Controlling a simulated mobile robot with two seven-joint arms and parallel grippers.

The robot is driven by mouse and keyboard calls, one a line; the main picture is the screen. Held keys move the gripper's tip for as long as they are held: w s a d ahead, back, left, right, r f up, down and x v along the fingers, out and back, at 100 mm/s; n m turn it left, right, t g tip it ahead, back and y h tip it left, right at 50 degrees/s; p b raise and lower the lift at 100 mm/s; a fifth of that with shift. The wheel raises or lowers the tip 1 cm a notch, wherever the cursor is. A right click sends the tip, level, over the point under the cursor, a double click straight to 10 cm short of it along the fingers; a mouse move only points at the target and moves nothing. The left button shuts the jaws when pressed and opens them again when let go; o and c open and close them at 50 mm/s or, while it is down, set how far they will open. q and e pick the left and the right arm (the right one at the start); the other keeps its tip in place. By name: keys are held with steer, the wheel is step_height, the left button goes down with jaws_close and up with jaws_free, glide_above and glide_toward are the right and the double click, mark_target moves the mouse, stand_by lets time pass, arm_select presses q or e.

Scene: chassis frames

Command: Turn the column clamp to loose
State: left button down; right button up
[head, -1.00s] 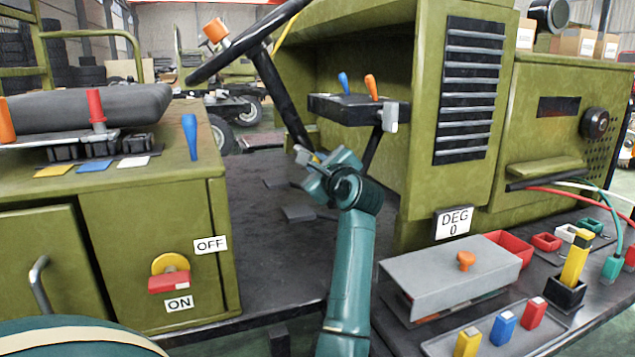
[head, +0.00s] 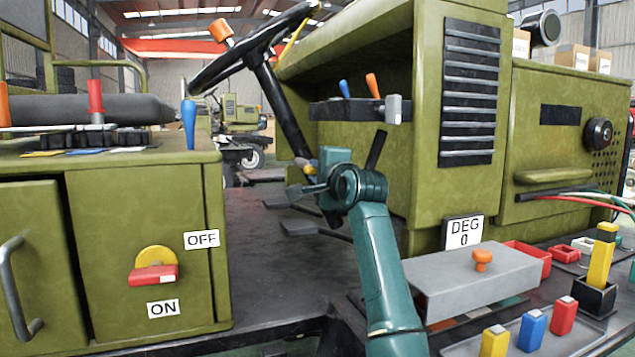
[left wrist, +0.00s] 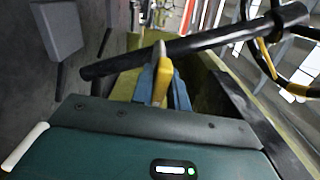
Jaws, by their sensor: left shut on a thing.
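The black steering column (head: 283,115) slants down from the steering wheel (head: 215,72). The column clamp (left wrist: 162,76) shows as a yellow lever beside the black column in the left wrist view. Only a small yellow part of the clamp (head: 304,166) shows in the head view, next to the column. My left gripper (head: 309,180) is at the lower column. Its blue fingers (left wrist: 174,94) are on either side of the yellow lever and shut on it. The gripper hides most of the clamp in the head view. My right gripper is not in view.
A panel (head: 361,110) with blue and orange levers stands right of the column. Pedals (head: 299,228) are on the floor below. A grey box (head: 470,282) with an orange knob and a tray (head: 465,346) of coloured blocks are at right. A red-yellow switch (head: 153,272) is at left.

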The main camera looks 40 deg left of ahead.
arm_select(q)
steer(key=shift+n, duration=0.4)
steer(key=c, duration=1.4)
jaws_free()
steer(key=shift+b, duration=0.3)
